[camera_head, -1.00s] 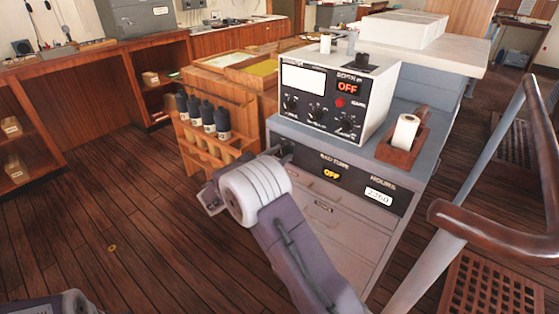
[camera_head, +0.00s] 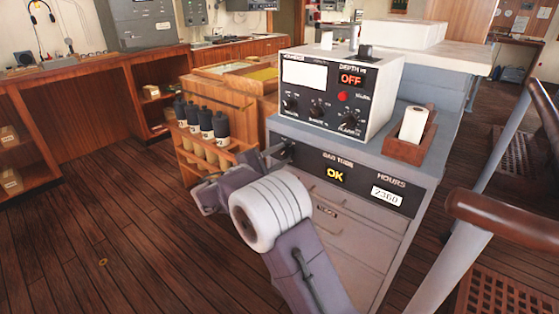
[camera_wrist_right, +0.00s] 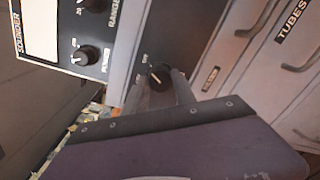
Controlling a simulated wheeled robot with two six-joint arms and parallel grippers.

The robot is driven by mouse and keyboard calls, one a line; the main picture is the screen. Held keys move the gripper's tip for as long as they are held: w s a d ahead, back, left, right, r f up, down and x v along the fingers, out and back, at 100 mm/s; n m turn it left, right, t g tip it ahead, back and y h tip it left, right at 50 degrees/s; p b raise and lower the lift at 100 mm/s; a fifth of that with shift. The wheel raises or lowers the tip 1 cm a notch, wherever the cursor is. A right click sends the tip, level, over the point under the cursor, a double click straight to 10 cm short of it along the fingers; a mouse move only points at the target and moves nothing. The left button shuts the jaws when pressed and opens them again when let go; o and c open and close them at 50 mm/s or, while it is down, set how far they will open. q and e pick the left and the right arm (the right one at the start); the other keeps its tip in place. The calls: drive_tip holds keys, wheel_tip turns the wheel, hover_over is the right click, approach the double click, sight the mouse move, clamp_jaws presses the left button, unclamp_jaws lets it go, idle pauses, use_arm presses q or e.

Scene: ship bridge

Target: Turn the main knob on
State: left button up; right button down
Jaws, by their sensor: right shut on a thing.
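The main knob (camera_wrist_right: 158,74) is a black dial on the dark front strip of the grey cabinet, beside small markings. In the head view it is mostly hidden behind my right gripper (camera_head: 281,150). My right gripper is shut on this knob; in the wrist view its fingers sit on either side of it. The display under "BAD TUBE" (camera_head: 335,177) on the same strip reads "OK" in yellow. The depth display (camera_head: 351,79) on the white sounder box (camera_head: 386,92) reads "OFF" in red. My left gripper is not in view.
The sounder box carries several other black knobs (camera_head: 317,111) just above the strip. A wooden holder with a paper roll (camera_head: 405,150) stands right of it. A wooden rack of dark bottles (camera_head: 221,123) is left of the cabinet. A railing (camera_head: 505,220) is at the right.

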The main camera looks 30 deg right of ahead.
idle(0.5)
drive_tip(key=c, duration=1)
unclamp_jaws()
drive_tip(key=shift+a, duration=0.1)
drive_tip(key=p+v, duration=0.1)
drive_tip(key=v, duration=0.8)
drive_tip(key=shift+p, duration=0.4)
